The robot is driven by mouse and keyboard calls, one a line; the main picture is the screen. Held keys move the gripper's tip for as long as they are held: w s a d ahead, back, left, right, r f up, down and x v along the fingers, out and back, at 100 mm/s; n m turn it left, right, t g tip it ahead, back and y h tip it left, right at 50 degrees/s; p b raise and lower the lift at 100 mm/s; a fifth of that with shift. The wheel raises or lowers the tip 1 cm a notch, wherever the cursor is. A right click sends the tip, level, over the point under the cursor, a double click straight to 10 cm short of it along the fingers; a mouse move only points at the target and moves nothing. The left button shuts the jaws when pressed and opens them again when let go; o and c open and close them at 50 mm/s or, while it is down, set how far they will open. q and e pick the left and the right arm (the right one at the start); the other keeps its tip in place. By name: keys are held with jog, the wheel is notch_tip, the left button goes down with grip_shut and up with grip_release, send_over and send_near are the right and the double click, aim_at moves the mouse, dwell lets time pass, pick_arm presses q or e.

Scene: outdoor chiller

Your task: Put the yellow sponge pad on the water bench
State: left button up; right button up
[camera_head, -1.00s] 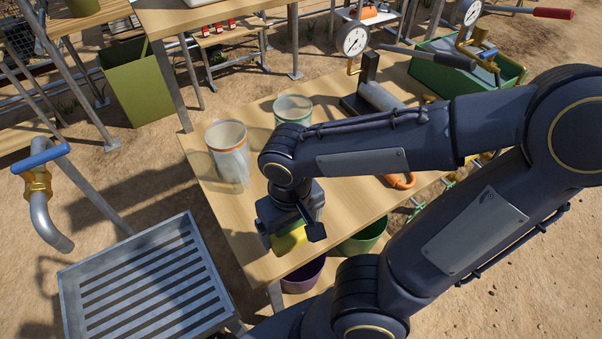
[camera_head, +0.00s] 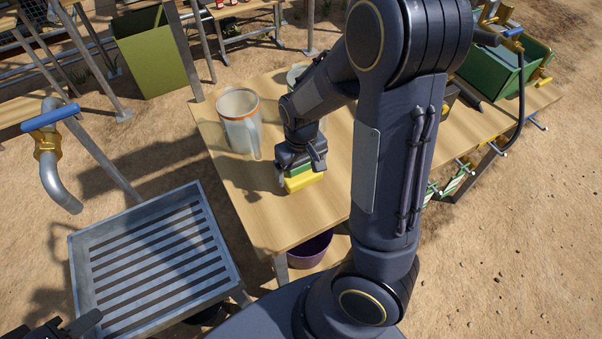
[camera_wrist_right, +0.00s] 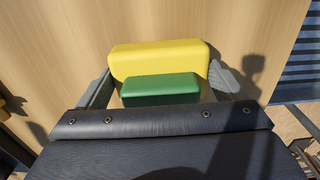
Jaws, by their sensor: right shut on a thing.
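The yellow sponge pad (camera_head: 304,180), with a green layer, is over the wooden table. My right gripper (camera_head: 302,172) is shut on it. In the right wrist view the pad's yellow body (camera_wrist_right: 160,58) and green block (camera_wrist_right: 160,88) sit between the two fingers. I cannot tell whether the pad touches the table top or hangs just above it. The water bench, a grey metal frame with a slatted top (camera_head: 222,248), stands at the left, its slats bare. My left gripper (camera_head: 72,326) shows only in part at the bottom left corner; its fingers' state is unclear.
A curved metal tap with a blue handle (camera_head: 60,180) rises beside the bench. A purple bowl (camera_head: 310,250) is below the table. A green box (camera_head: 500,72) is at the right.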

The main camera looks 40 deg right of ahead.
jog(key=shift+f, duration=0.95)
jog(key=o, duration=0.7)
jog(key=shift+o, duration=0.2)
notch_tip(320, 180, up, 11)
jog(key=shift+f+p, duration=0.1)
jog(key=shift+p, duration=0.45)
jog(key=shift+s+a+r, duration=0.15)
jog(key=shift+s+r, duration=0.05)
jog(key=shift+r, duration=0.45)
jog(key=s+a+r+t+y, duration=0.2)
jog(key=s+a+r, duration=0.1)
jog(key=s, duration=0.3)
jog(key=s+a+r+t+y, duration=0.1)
jog(key=s+a+r+t, duration=0.2)
jog(key=s, duration=0.4)
jog(key=shift+a+r+t+y, duration=0.15)
jog(key=shift+a+t+y, duration=0.2)
jog(key=shift+a, duration=0.25)
